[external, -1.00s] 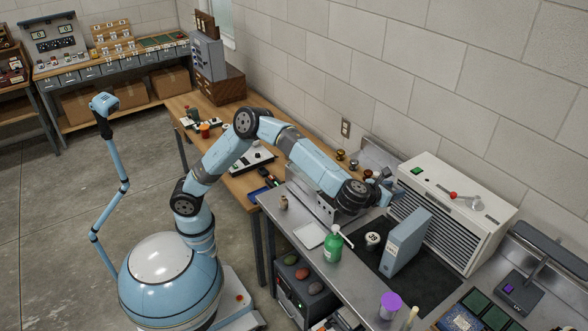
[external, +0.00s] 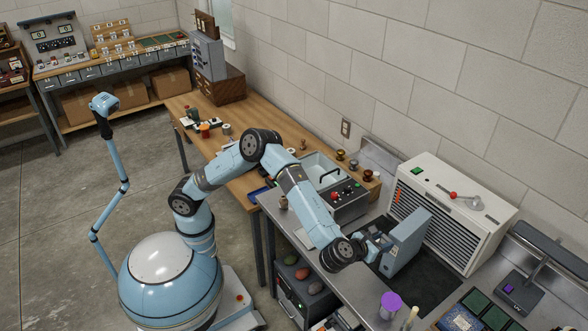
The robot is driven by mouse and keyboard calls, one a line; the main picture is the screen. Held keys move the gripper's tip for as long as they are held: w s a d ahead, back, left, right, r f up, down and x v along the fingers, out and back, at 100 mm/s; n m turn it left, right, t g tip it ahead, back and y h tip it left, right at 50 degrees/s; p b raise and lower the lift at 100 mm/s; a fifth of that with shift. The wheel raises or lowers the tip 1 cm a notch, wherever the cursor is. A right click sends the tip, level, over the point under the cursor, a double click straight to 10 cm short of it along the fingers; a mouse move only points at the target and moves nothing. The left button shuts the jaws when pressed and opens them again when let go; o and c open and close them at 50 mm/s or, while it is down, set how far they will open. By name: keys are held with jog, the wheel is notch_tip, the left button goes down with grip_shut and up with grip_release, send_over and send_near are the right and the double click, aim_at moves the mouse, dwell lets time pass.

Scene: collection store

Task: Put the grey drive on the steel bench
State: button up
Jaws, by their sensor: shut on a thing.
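My gripper (external: 383,242) is low over the steel bench (external: 351,288), just left of an upright blue-grey box file (external: 410,243). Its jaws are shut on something. The jaws are small here and partly hidden by my wrist, so I cannot make out what they hold. I cannot pick out the grey drive with certainty. I cannot tell whether the gripper touches the box file. The dark mat (external: 440,277) lies under the box file on the bench.
A white louvred unit (external: 452,212) stands at the back of the bench. A purple-topped cup (external: 390,305) stands near the front edge. A control box with an open tray (external: 347,206) is to the left. A dark stand (external: 520,290) is at the right. Bare mat shows right of the box file.

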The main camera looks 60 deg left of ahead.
notch_tip(320, 180, down, 17)
jog(key=shift+f, duration=0.1)
dwell(0.5)
jog(key=o, duration=1.2)
jog(key=shift+f, duration=0.1)
jog(key=shift+c, duration=0.2)
jog(key=v, duration=1.2)
